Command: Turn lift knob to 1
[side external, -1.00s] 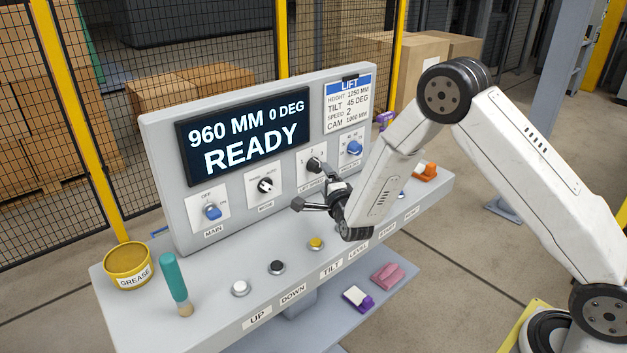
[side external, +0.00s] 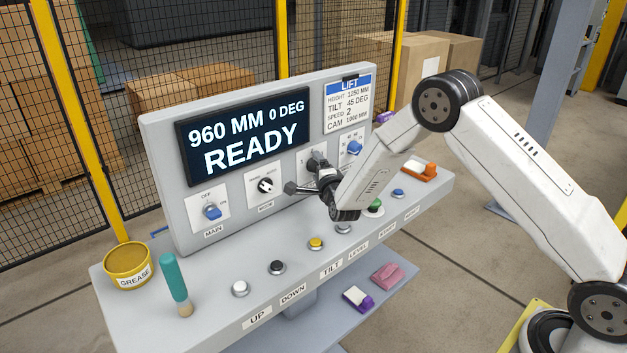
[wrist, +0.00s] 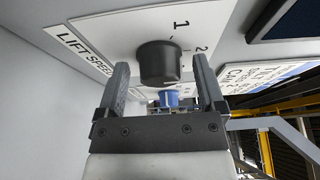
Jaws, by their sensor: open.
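The black round lift knob (wrist: 158,64) stands on a white plate marked LIFT SPEED, with the numbers 1 and 2 printed beside it in the wrist view. My gripper (wrist: 160,66) is open, with one finger on each side of the knob. Small gaps show between fingers and knob, so I see no grip on it. Which number the knob points to is not clear. In the side view my gripper (side external: 304,174) is at the panel, and it largely hides the knob and its plate.
A blue knob (side external: 354,147) is to the right; it also shows beyond the black knob in the wrist view (wrist: 169,98). Buttons, a grease tub (side external: 129,265) and a teal-handled tool (side external: 174,278) occupy the ledge.

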